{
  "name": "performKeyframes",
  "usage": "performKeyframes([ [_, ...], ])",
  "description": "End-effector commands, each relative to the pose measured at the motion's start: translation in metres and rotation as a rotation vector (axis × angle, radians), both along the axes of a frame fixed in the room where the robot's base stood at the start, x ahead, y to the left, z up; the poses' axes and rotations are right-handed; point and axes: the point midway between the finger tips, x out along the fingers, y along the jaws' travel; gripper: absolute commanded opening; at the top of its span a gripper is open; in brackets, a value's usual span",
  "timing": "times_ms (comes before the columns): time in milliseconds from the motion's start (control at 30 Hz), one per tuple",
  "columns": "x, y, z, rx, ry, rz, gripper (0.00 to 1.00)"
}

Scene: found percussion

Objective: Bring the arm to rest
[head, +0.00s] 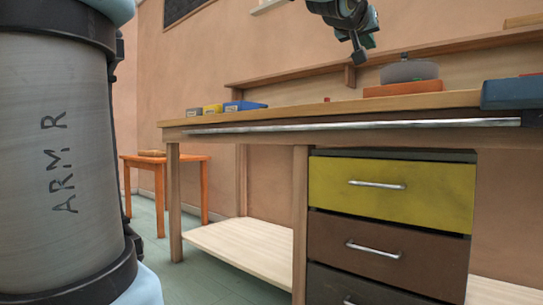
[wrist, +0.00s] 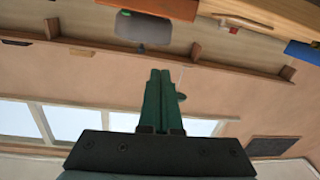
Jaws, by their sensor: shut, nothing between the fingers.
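My gripper (head: 361,54) is at the top of the head view, above the workbench (head: 290,113), with its fingers pointing downward. It is clear of the bench top and the things on it. In the wrist view, the two green fingers of my gripper (wrist: 160,74) lie side by side, shut with nothing between them. Most of my arm is outside the head view.
A grey rounded object (head: 409,72) sits on an orange block (head: 402,89) on the bench. Blue (head: 245,106) and yellow (head: 213,109) bins stand at left, a blue case (head: 512,93) at right. A metal bar (head: 350,125) runs along the front edge, above drawers (head: 390,190).

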Motion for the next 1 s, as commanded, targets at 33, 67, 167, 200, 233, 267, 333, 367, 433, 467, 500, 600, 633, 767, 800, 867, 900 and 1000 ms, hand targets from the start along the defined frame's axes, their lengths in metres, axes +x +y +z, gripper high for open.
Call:
performKeyframes([
  [33, 0.007, 0.004, -0.008, 0.017, 0.02, 0.013, 0.0],
  [67, 0.01, 0.005, -0.014, 0.026, 0.031, 0.02, 0.0],
  [167, 0.023, 0.013, -0.037, 0.065, 0.078, 0.046, 0.0],
  [200, 0.029, 0.018, -0.048, 0.083, 0.101, 0.058, 0.0],
  [233, 0.033, 0.021, -0.057, 0.096, 0.119, 0.068, 0.0],
  [267, 0.037, 0.025, -0.066, 0.111, 0.137, 0.076, 0.0],
  [333, 0.047, 0.037, -0.089, 0.147, 0.187, 0.103, 0.0],
  [367, 0.05, 0.042, -0.101, 0.166, 0.212, 0.114, 0.0],
  [433, 0.059, 0.059, -0.133, 0.213, 0.283, 0.146, 0.0],
  [467, 0.062, 0.068, -0.149, 0.236, 0.317, 0.161, 0.0],
  [500, 0.065, 0.083, -0.172, 0.269, 0.371, 0.182, 0.0],
  [600, 0.063, 0.124, -0.232, 0.353, 0.522, 0.235, 0.0],
  [633, 0.06, 0.136, -0.25, 0.375, 0.569, 0.249, 0.0],
  [767, 0.03, 0.191, -0.32, 0.463, 0.779, 0.3, 0.0],
  [800, 0.016, 0.207, -0.339, 0.486, 0.844, 0.312, 0.0],
  [867, -0.006, 0.228, -0.364, 0.513, 0.936, 0.325, 0.0],
  [900, -0.022, 0.24, -0.378, 0.527, 0.997, 0.331, 0.0],
  [1000, -0.063, 0.267, -0.406, 0.555, 1.137, 0.342, 0.0],
])
